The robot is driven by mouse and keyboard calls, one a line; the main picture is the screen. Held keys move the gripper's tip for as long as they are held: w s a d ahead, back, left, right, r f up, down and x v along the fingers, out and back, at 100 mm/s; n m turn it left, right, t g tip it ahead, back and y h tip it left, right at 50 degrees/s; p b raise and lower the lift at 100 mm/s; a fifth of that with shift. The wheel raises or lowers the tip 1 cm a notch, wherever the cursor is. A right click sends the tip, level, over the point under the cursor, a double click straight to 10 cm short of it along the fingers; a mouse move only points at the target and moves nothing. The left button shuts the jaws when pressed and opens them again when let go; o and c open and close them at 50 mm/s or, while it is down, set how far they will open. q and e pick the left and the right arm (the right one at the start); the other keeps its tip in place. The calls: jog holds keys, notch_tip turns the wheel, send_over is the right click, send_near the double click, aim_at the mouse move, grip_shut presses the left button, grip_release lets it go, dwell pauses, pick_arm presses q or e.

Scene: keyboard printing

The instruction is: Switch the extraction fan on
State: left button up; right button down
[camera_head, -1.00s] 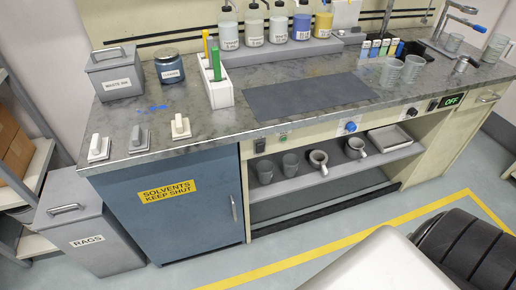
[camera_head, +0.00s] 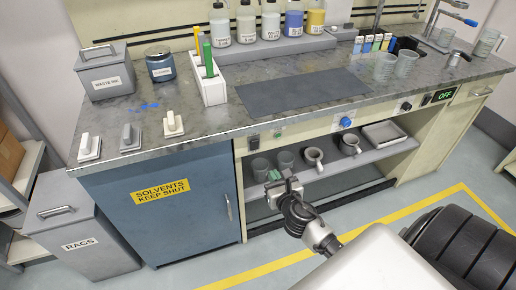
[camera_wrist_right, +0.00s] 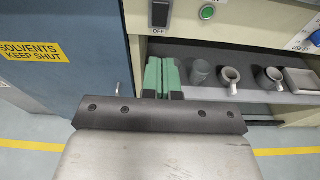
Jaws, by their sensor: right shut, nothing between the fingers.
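A black rocker switch (camera_head: 253,142) sits on the bench's front panel, left of a green button (camera_head: 278,134). In the right wrist view this switch (camera_wrist_right: 160,14) has "OFF" lettering beneath it, and the green button (camera_wrist_right: 207,12) is to its right. I cannot read which one is for the fan. My right gripper (camera_head: 273,176) is shut and empty, below and in front of the left switch, apart from it. Its green fingers show in the wrist view (camera_wrist_right: 163,76). My left gripper is out of view.
A blue knob (camera_head: 346,122) is on the panel between the switches. Several mugs and cups stand on the shelf (camera_head: 330,167) under it. The blue solvents cabinet (camera_head: 165,220) is to the left. Bottles and a pen holder (camera_head: 208,89) stand on the worktop.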

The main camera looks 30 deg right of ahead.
aim_at(255, 143)
jog(key=shift+r, duration=0.15)
jog(key=x, duration=0.8)
jog(key=r+x, duration=0.1)
jog(key=x, duration=0.3)
jog(key=shift+w, duration=0.3)
jog(key=shift+x, duration=0.75)
jog(key=shift+r, duration=0.15)
